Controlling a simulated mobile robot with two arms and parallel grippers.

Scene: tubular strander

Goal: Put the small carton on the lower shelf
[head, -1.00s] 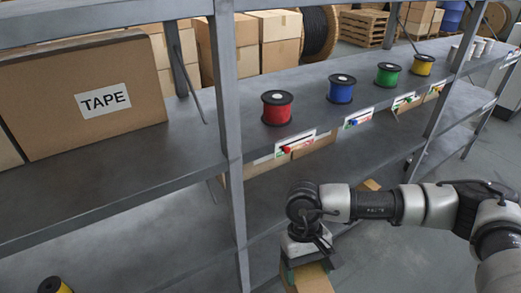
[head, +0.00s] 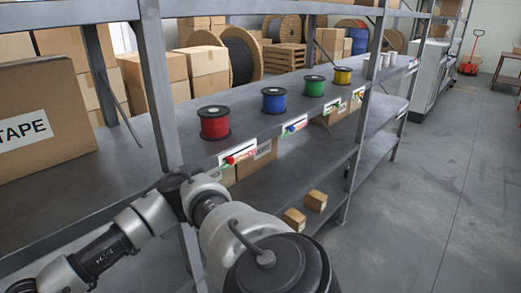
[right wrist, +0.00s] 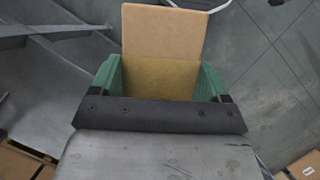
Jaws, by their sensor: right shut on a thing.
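My right gripper (right wrist: 160,75) is shut on a small tan carton (right wrist: 163,38) in the right wrist view, its green finger pads on both sides of it. The lower shelf (head: 275,187) is a dark grey board under the spool shelf. Two small cartons, one nearer (head: 293,220) and one farther (head: 316,200), sit below the spool shelf near the front, left of an upright. My left gripper is not in view.
Red (head: 214,123), blue (head: 274,100), green (head: 314,86) and yellow (head: 342,76) spools stand on the upper shelf. A TAPE box (head: 50,125) stands at left. Grey uprights (head: 360,120) divide the rack. Open floor (head: 430,190) lies to the right.

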